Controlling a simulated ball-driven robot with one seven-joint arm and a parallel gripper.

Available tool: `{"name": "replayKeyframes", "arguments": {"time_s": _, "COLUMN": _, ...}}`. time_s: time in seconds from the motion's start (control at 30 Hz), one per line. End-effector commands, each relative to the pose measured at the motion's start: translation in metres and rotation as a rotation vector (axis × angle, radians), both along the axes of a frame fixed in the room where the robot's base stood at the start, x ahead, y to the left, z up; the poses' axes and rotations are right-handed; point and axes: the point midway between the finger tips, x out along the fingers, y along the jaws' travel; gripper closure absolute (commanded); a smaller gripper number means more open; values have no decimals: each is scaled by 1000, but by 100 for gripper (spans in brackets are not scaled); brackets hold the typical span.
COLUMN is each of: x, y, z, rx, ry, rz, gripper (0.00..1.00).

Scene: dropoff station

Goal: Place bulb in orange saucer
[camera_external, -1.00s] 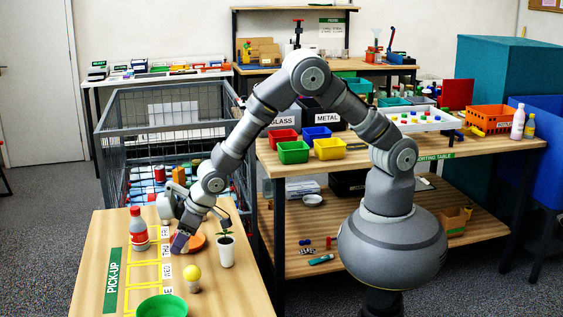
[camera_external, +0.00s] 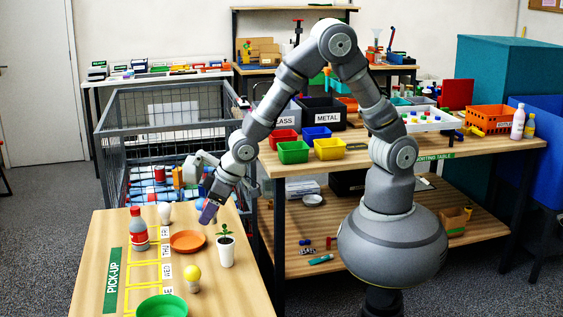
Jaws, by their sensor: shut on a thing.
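The orange saucer (camera_external: 188,241) lies flat on the pick-up table and looks empty. A white bulb-shaped thing (camera_external: 164,211) stands behind it to the left. A yellow round-topped thing with a pale base (camera_external: 193,274), also bulb-like, stands in front of the saucer; I cannot tell for sure which is the bulb. My gripper (camera_external: 211,206) is shut on a purple block (camera_external: 207,213). It holds the block up, behind and right of the saucer, near the table's right edge. The fingertips are small and hard to make out.
A red-capped bottle (camera_external: 138,232) stands left of the saucer and a potted plant (camera_external: 226,248) stands right of it. A green bowl (camera_external: 162,306) is at the front. A wire cage (camera_external: 115,150) stands behind the table.

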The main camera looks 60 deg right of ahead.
Motion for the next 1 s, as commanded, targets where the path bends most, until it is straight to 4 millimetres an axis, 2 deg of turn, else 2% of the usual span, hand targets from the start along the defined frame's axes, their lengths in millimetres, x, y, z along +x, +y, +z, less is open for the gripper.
{"name": "replayKeyframes", "arguments": {"time_s": 0.2, "x": -12, "y": -53, "z": -1, "rx": 1, "ry": 1, "rz": -23, "gripper": 70}}
{"name": "replayKeyframes", "arguments": {"time_s": 0.43, "x": -28, "y": -96, "z": -2, "rx": -4, "ry": -6, "rz": -38, "gripper": 70}}
{"name": "replayKeyframes", "arguments": {"time_s": 0.5, "x": -27, "y": -94, "z": -17, "rx": -7, "ry": -2, "rz": -35, "gripper": 70}}
{"name": "replayKeyframes", "arguments": {"time_s": 0.77, "x": -25, "y": -92, "z": -49, "rx": -4, "ry": -4, "rz": -34, "gripper": 70}}
{"name": "replayKeyframes", "arguments": {"time_s": 0.87, "x": -13, "y": -84, "z": -54, "rx": -2, "ry": -7, "rz": -34, "gripper": 70}}
{"name": "replayKeyframes", "arguments": {"time_s": 1.0, "x": 21, "y": -62, "z": -60, "rx": -1, "ry": -9, "rz": -34, "gripper": 70}}
